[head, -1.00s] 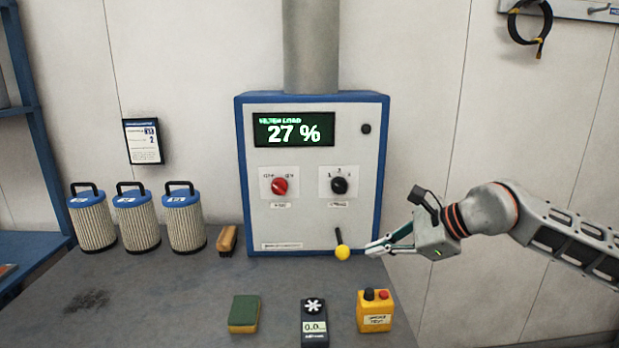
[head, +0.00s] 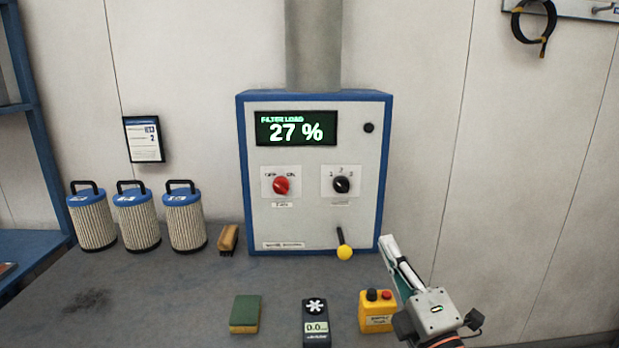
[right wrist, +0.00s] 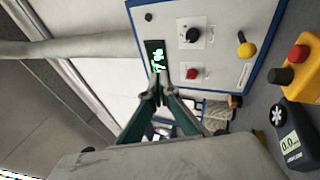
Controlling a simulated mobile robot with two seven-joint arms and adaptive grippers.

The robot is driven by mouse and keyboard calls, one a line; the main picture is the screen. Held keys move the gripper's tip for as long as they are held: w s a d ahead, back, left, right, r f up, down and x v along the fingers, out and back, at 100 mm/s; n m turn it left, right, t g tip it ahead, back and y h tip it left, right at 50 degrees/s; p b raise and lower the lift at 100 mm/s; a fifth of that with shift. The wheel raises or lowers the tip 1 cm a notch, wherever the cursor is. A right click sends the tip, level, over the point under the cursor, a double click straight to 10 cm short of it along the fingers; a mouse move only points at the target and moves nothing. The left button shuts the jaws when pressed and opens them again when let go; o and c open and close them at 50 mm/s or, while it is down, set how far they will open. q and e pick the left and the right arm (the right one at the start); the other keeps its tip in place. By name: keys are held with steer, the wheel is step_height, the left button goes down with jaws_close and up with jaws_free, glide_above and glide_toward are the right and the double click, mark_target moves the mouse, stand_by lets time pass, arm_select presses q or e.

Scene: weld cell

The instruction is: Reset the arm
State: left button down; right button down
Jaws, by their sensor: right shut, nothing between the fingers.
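My right gripper (head: 389,246) is in the lower right of the head view, in front of the panel's lower right corner. Its fingers are shut with nothing between them and point up toward the wall. In the right wrist view its fingertips (right wrist: 160,82) meet in front of the control panel. The panel (head: 300,218) has a screen (head: 295,128) reading 27 %, a red knob (head: 281,186), a black knob (head: 342,185) and a lever with a yellow ball (head: 344,253) hanging down. The gripper is to the right of the ball, apart from it. My left gripper does not show.
On the bench (head: 170,300) are a green-and-yellow sponge (head: 244,314), a black meter (head: 315,324), a yellow button box (head: 377,312) close to my right gripper, and a brush (head: 228,239). Three filter cartridges (head: 137,222) stand at the left. A pipe (head: 313,45) rises above the panel.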

steer(key=s+d+f+m+g+h, duration=0.3)
steer(key=d+f+m+h, duration=0.3)
steer(key=f, duration=0.3)
steer(key=s+d+f+m+g+h, duration=0.3)
steer(key=s+d+f+m, duration=0.15)
steer(key=d+f, duration=0.4)
steer(key=s+d+f+m+g+h, duration=0.15)
steer(key=s+d+f+g, duration=0.25)
steer(key=s+f, duration=0.45)
steer(key=s+d+f+m+g+h, duration=0.1)
steer(key=s+d+f+m+g, duration=0.25)
steer(key=s+f, duration=0.45)
steer(key=w+a+f+m+t+y, duration=0.1)
steer(key=a+f+m+t+y, duration=0.2)
steer(key=a+f+y, duration=0.5)
steer(key=a+f, duration=0.5)
steer(key=a, duration=0.3)
steer(key=shift+w, duration=0.25)
steer(key=shift+a, duration=0.1)
